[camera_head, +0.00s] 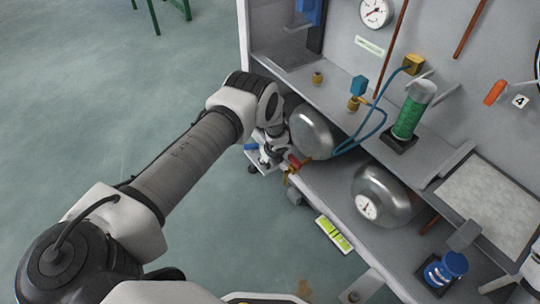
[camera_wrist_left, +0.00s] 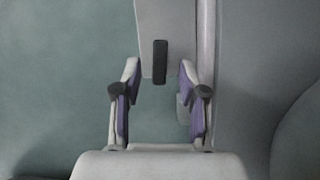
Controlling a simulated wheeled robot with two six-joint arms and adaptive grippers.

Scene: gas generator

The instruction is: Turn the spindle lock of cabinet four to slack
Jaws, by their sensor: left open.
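A number 4 tag (camera_head: 520,102) is on the back wall of the grey cabinet, beside an orange handle (camera_head: 495,92). I cannot tell for sure which part is the spindle lock. My left gripper (camera_head: 272,152) is at the cabinet's left front edge, beside a steel tank (camera_head: 310,132), partly hidden by its own wrist. In the left wrist view, the left gripper (camera_wrist_left: 160,100) is open and empty. Its fingers point toward a pale panel with a black upright oblong part (camera_wrist_left: 160,62), centred between the fingertips. Contact with it is not visible. My right gripper is not in view.
A brass valve with a red handle (camera_head: 294,163) is just right of the left gripper. A second tank with a gauge (camera_head: 383,195), a green cylinder (camera_head: 409,112), blue hoses (camera_head: 374,125) and a blue container (camera_head: 446,268) crowd the cabinet.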

